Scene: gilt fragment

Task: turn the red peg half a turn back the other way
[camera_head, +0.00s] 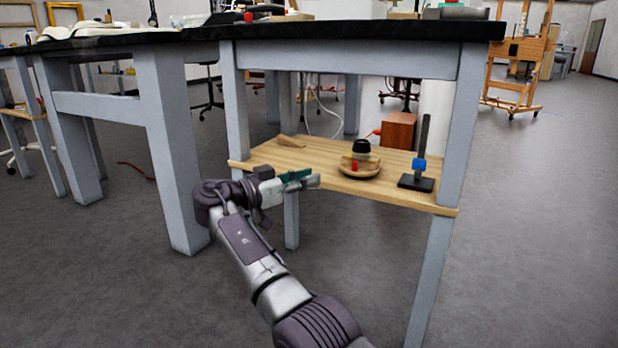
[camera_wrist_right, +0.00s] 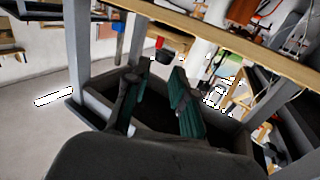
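The red peg (camera_head: 354,166) is a small red piece at the front of a black-topped object (camera_head: 361,147) on a round wooden dish (camera_head: 345,171), on the shelf under the table. In the right wrist view a small red piece (camera_wrist_right: 159,42), likely the peg, shows beyond the fingers beside a dark round part. My right gripper (camera_head: 304,180) is at the shelf's front edge, left of the dish and apart from it. In the right wrist view its green-padded fingers (camera_wrist_right: 158,88) stand apart with nothing between them. My left gripper is not in view.
The wooden shelf (camera_head: 315,155) also bears a black stand (camera_head: 424,150) with a blue clamp (camera_head: 419,165) on the right and a small wooden block (camera_head: 290,141) at the back left. Grey table legs (camera_head: 232,110) and the dark tabletop (camera_head: 330,30) frame the shelf.

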